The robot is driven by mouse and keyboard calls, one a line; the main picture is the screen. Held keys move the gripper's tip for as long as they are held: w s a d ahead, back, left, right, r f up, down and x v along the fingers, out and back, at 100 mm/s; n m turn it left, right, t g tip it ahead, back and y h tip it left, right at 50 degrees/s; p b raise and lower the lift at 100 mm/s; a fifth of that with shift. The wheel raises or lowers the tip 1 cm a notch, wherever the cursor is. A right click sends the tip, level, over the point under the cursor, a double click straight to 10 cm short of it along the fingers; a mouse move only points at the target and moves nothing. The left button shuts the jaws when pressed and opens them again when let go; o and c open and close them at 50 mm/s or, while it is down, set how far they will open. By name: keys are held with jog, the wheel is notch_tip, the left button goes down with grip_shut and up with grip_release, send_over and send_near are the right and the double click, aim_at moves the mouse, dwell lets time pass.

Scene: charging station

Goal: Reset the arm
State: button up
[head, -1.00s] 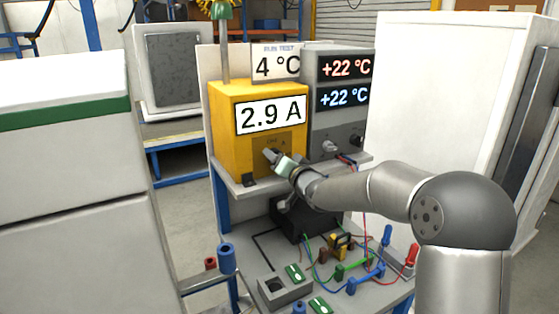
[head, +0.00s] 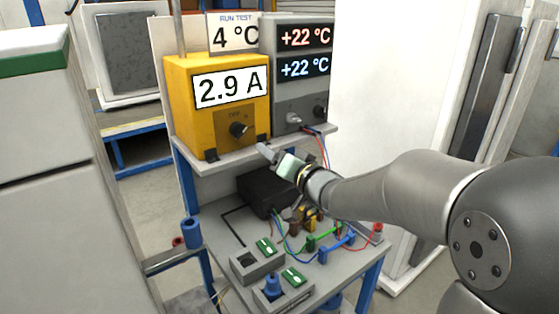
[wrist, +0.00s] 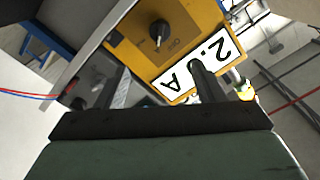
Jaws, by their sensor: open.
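My gripper (head: 268,152) is in front of the upper shelf, just below and right of the black knob (head: 239,129) on the yellow charger box (head: 190,105). The box's display reads 2.9 A. In the wrist view my gripper (wrist: 158,88) has its two dark fingers spread apart with nothing between them. The knob (wrist: 159,28) shows beyond the fingers, apart from them, on the yellow panel marked OFF. My arm reaches in from the right in the head view.
A grey unit (head: 300,95) with two +22 °C displays stands right of the box. The lower bench (head: 215,232) holds a black box (head: 268,190), colored cables (head: 290,245) and green-marked modules (head: 265,246). A white cabinet (head: 400,80) stands at right.

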jog(key=shift+s+d, duration=0.3)
jog(key=shift+s, duration=0.2)
jog(key=s+d+f+m+g+h, duration=0.1)
jog(key=s+d+f+g+h, duration=0.4)
jog(key=s+d+f+h, duration=0.5)
jog(key=s+f+n+g, duration=0.1)
jog(key=s+f+g, duration=0.3)
jog(key=s, duration=0.7)
jog(key=s+f+n+g, duration=0.1)
jog(key=s+f+g, duration=0.3)
jog(key=s, duration=0.7)
jog(key=shift+d+f+g, duration=0.2)
jog(key=shift+d+g, duration=0.15)
jog(key=shift+g, duration=0.55)
